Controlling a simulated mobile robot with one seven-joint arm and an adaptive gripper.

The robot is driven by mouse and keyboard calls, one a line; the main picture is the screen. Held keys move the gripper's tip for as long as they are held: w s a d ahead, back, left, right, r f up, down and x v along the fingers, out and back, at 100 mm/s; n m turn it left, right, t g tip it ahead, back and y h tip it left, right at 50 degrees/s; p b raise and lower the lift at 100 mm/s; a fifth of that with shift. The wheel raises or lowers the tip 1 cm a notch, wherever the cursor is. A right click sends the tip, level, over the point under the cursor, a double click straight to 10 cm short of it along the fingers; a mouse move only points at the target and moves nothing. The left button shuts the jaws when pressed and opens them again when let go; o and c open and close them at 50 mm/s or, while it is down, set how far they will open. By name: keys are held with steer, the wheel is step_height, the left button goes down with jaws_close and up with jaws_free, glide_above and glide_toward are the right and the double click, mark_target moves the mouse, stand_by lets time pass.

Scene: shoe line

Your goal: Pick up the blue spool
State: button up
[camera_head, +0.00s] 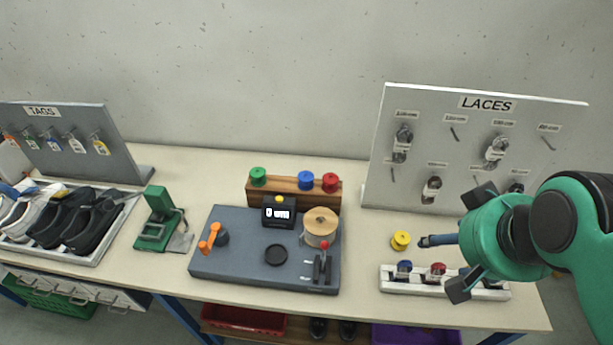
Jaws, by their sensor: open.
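A blue spool (306,180) stands on the wooden rack (290,192) at the back of the table, between a green spool (258,176) and a red spool (330,181). A smaller dark blue piece (404,268) sits in the white tray (392,283) at the right. My gripper (469,242) is at the right, with its two dark fingers spread apart. It is well to the right of the rack and apart from the blue spool. A small dark blue part shows between the fingers; I cannot tell what it is.
A yellow spool (400,240) stands on the table left of my gripper. The LACES board (450,150) stands behind it. A grey base (235,270) with a beige roll (320,226) and an orange handle (209,240) lies in front of the rack. A green device (160,220) stands further left.

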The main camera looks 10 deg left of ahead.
steer(key=shift+o, duration=0.2)
stand_by(0.6)
steer(key=w+a+r+g+p, duration=0.1)
steer(key=w+a+r, duration=0.1)
steer(key=w, duration=0.5)
steer(key=w+a+r+p, duration=0.1)
steer(key=w+a, duration=0.2)
steer(key=w, duration=0.3)
steer(key=n+g+p, duration=0.2)
steer(key=g+p, duration=0.1)
steer(key=p, duration=0.2)
glide_above(305, 176)
steer(key=s, duration=0.1)
step_height(305, 176, down, 19)
steer(key=shift+s+d, duration=0.15)
steer(key=shift+d, duration=0.05)
steer(key=shift+f, duration=0.1)
steer(key=shift+w+a+f, duration=0.1)
steer(key=shift+w+f, duration=0.05)
steer(key=shift+f, duration=1.25)
steer(key=shift+w+d+f, duration=0.1)
steer(key=shift+w+f, duration=0.1)
steer(key=shift+f, duration=1.15)
steer(key=shift+w+a+f, duration=0.1)
steer(key=shift+w+f, duration=0.05)
steer(key=shift+f, duration=1.25)
